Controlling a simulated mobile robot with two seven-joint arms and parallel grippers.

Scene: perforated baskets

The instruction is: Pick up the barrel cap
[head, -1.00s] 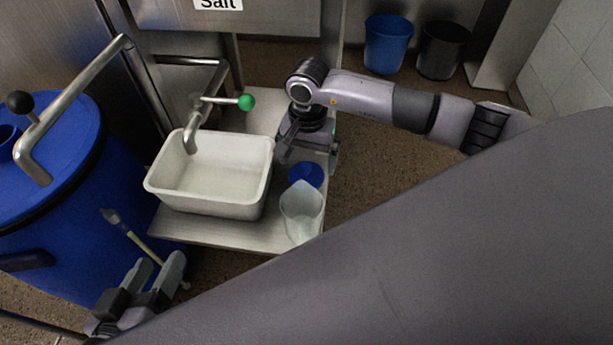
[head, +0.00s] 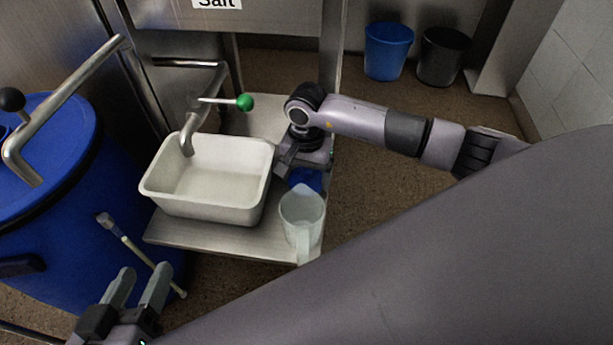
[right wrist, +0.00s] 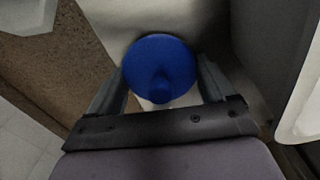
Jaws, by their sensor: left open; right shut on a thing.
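The blue barrel cap (head: 306,180) is a round disc on the right part of the metal shelf, behind the clear jug. My right gripper (head: 303,168) points down at it and partly hides it. In the right wrist view the cap (right wrist: 160,65) shows a raised knob and lies between the two fingers of my right gripper (right wrist: 163,85), which is shut on it. Whether the cap is clear of the shelf cannot be told. My left gripper (head: 143,274) is open and empty at the lower left, near the blue barrel (head: 130,215).
A white tub (head: 205,208) stands on the shelf (head: 215,236) under a green-knobbed tap (head: 244,102). The clear jug (head: 302,210) stands close in front of the cap. A brush (head: 140,254) is by the barrel. Blue (head: 388,50) and black (head: 441,55) bins stand behind.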

